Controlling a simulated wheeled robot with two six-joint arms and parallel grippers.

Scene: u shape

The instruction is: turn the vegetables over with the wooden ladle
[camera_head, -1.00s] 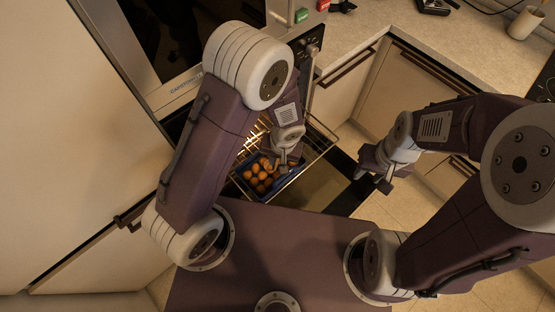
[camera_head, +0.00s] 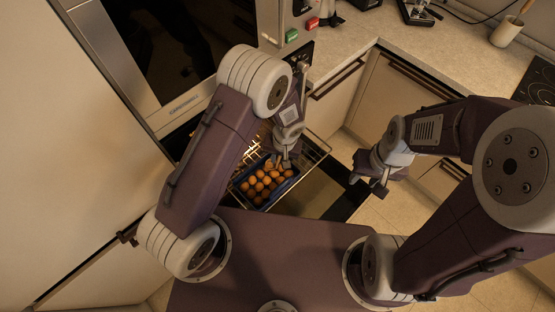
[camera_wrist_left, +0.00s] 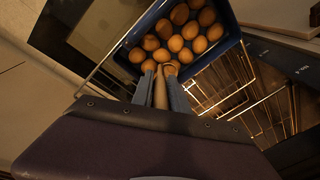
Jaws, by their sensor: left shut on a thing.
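The vegetables (camera_head: 265,185), several round orange-brown pieces, lie in a blue tray (camera_wrist_left: 237,23) on the oven rack. They also show in the left wrist view (camera_wrist_left: 174,43). My left gripper (camera_head: 285,161) is over the tray's right part. In the left wrist view my left gripper (camera_wrist_left: 161,92) is shut on the wooden ladle (camera_wrist_left: 160,90), whose handle lies between the fingers. The ladle's far end is at the near edge of the vegetables; contact is hard to tell. My right gripper (camera_head: 368,184) is open and empty, right of the oven rack.
The wire rack (camera_wrist_left: 225,85) extends from the open oven (camera_head: 170,100), with its door folded down. A counter (camera_head: 360,38) runs behind, with a cup of utensils (camera_head: 507,32) and a hob (camera_head: 540,82) at the right. Floor (camera_head: 385,215) shows right of the oven door.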

